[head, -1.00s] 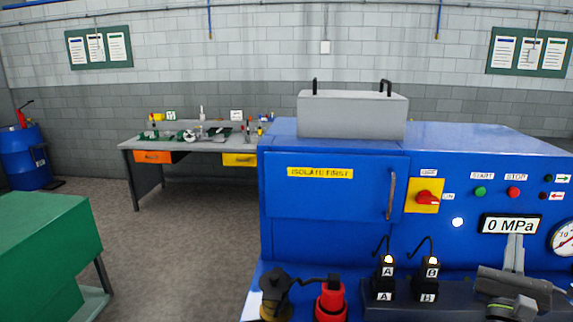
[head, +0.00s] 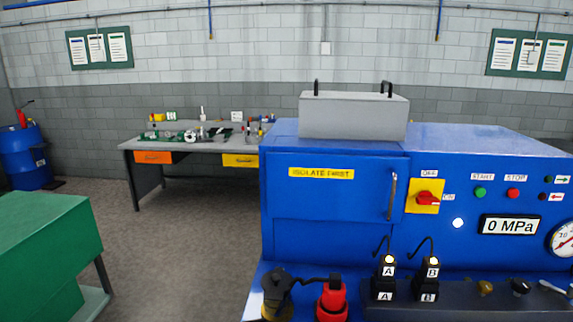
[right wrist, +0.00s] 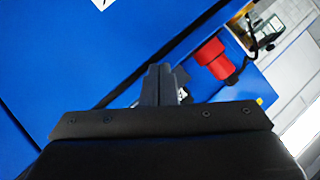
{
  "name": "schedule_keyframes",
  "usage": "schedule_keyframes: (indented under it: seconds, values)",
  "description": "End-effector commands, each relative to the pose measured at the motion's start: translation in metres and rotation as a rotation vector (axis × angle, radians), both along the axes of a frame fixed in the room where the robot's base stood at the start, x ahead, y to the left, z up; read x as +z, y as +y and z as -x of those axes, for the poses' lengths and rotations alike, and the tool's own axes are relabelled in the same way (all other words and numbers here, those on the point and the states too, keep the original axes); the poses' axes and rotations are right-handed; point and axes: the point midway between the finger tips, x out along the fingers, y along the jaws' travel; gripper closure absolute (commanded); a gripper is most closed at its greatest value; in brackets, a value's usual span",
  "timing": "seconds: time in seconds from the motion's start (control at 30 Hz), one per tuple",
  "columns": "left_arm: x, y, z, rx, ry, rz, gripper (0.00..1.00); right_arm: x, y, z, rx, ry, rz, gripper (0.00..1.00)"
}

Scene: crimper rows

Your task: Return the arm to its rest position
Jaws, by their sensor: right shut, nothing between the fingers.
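My right gripper (right wrist: 158,85) shows in the right wrist view, its dark fingers together with nothing between them. It hangs over the blue machine, with the red fitting (right wrist: 212,58) beyond it to the right. Neither gripper is in the head view. The blue machine (head: 330,240) fills the right of the head view, with a closed door, a red switch on a yellow plate (head: 424,197) and a gauge readout of 0 MPa (head: 510,226).
Black blocks marked A (head: 384,288) and B (head: 427,288) stand on the machine's front ledge, beside a red fitting (head: 332,300) and a dark capped one (head: 277,290). A green cabinet (head: 45,240) stands at left, a workbench (head: 195,146) behind. Open floor lies between.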

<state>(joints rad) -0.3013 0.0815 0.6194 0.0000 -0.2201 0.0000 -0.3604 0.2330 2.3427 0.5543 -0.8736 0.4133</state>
Motion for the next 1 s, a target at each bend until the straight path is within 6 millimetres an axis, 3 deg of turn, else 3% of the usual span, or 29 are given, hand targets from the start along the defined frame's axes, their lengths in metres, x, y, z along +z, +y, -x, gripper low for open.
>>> schedule_keyframes:
  seconds: [0.1,0.2,0.5,0.77,1.0]
  values:
    - [0.0,0.0,0.0,0.0,0.0,0.0,0.48,-0.039,-0.015,0.041,0.025,0.178,0.247,1.0]
    - [0.0,-0.001,-0.001,0.0,-0.001,0.001,0.48,-0.062,-0.031,0.075,0.049,0.322,0.413,1.0]
    - [0.0,-0.001,-0.001,0.0,-0.001,0.001,0.48,-0.09,-0.071,0.169,0.111,0.704,0.718,1.0]
    - [-0.009,-0.002,-0.002,0.0,-0.003,0.002,0.48,-0.165,-0.079,0.153,0.126,0.738,0.712,1.0]
    - [-0.018,-0.002,-0.002,0.001,-0.003,0.002,0.48,-0.259,-0.084,0.149,0.141,0.772,0.698,1.0]
